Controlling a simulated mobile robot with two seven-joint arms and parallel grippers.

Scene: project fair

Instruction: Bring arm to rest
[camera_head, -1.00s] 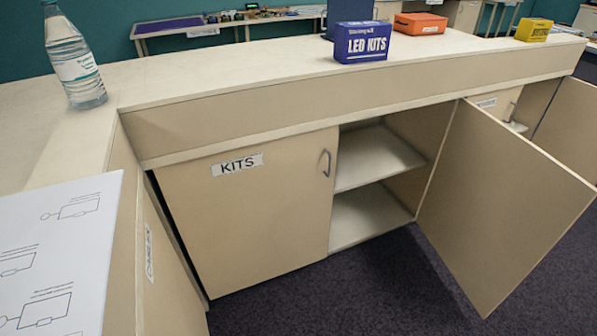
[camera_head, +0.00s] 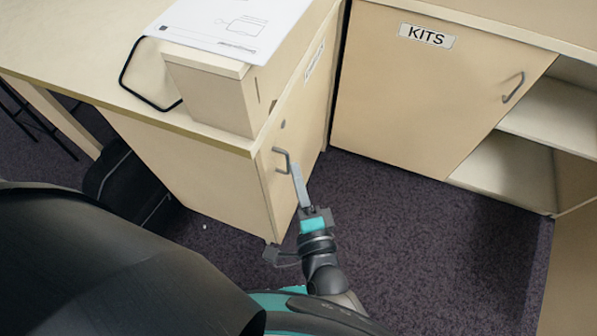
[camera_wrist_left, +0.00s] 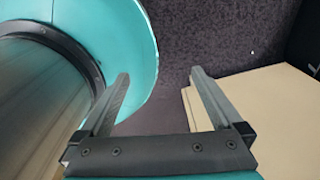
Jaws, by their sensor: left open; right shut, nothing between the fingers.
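My right gripper (camera_head: 297,172) shows in the head view in front of the low side cabinet (camera_head: 200,165). It is shut with nothing between its fingers. Its fingertips are close beside the grey handle (camera_head: 281,160) of that cabinet's door; I cannot tell whether they touch it. My left gripper (camera_wrist_left: 160,78) is open and empty in the left wrist view. A beige panel (camera_wrist_left: 265,105) lies close to its right finger, and dark carpet is beyond. The left gripper is not seen in the head view.
The KITS cupboard door (camera_head: 430,90) is shut. Open shelves (camera_head: 550,110) stand to its right. A dark object (camera_head: 120,185) stands under the counter. Dark carpet (camera_head: 420,235) is free on the right.

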